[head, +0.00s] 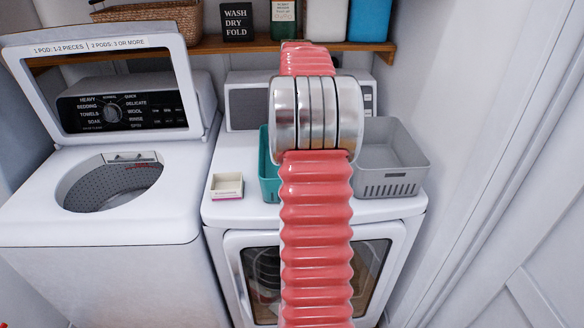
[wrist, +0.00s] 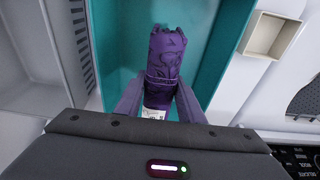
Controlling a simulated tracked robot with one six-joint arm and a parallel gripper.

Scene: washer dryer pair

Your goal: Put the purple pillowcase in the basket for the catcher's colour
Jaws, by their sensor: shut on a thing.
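The purple pillowcase (wrist: 166,58) is a rolled bundle with a white label at its near end. In the wrist view my gripper (wrist: 158,98) is shut on it, one finger on each side. The bundle is over the teal basket (wrist: 216,62); I cannot tell how far above its floor. In the head view the teal basket (head: 266,180) is mostly behind my arm, and the pillowcase and gripper are hidden. The grey basket (head: 392,160) stands to its right on the dryer; it also shows in the wrist view (wrist: 40,62). No colour catcher can be made out for certain.
A small cream open box (head: 226,186) with a magenta lower edge sits on the dryer (head: 240,212), left of the teal basket. The washer (head: 100,225) stands open at left, with something red in its drum (head: 115,187). A shelf (head: 230,45) and the right wall bound the space.

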